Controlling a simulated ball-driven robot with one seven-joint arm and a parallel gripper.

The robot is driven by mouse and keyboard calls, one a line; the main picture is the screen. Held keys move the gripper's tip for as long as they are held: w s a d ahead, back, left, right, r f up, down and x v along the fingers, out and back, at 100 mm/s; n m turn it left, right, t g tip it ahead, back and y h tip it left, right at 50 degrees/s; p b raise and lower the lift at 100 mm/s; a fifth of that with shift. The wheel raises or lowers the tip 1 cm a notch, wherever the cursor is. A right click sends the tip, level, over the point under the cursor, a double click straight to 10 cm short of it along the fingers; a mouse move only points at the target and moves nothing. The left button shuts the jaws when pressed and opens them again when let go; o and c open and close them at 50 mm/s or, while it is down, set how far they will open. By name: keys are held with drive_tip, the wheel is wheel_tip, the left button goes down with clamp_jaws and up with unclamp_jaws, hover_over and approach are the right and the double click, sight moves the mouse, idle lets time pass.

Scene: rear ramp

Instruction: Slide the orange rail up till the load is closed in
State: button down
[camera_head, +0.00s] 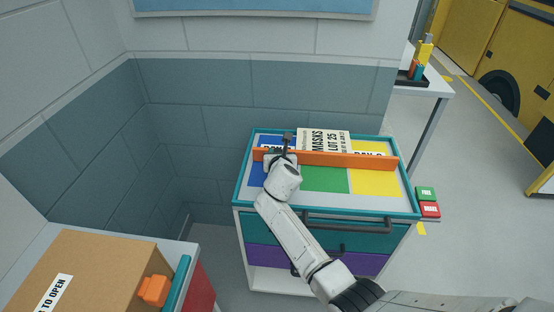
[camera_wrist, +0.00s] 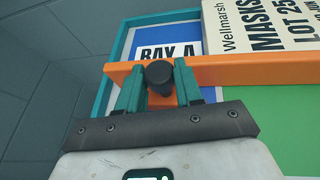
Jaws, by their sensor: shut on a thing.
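The orange rail (camera_head: 340,159) lies across the cart top (camera_head: 385,204), over blue, green and yellow zones. It also shows in the wrist view (camera_wrist: 255,69). The load, a pale box (camera_head: 322,139) marked MASKS LOT 25, lies just behind the rail; it shows at upper right in the wrist view (camera_wrist: 262,25). The rail hides its near lower edge, so I cannot tell whether they touch. My gripper (camera_wrist: 159,88) is at the rail's left part, its teal fingers shut on the rail's dark knob (camera_wrist: 160,74).
The cart has a raised teal rim (camera_head: 240,180) and drawers with dark handles (camera_head: 345,226). Green and red buttons (camera_head: 428,200) sit at its right side. A wall (camera_head: 200,85) stands behind and left. A cardboard box (camera_head: 95,270) is at lower left.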

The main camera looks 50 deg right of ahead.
drive_tip(key=c, duration=0.8)
unclamp_jaws()
drive_tip(key=shift+o, duration=0.2)
drive_tip(key=shift+a, duration=0.1)
drive_tip(key=p+v, duration=0.1)
drive_tip(key=v, duration=0.9)
drive_tip(key=shift+s+a+r+p, duration=0.2)
drive_tip(key=shift+s+r+p, duration=0.05)
drive_tip(key=shift+p, duration=0.1)
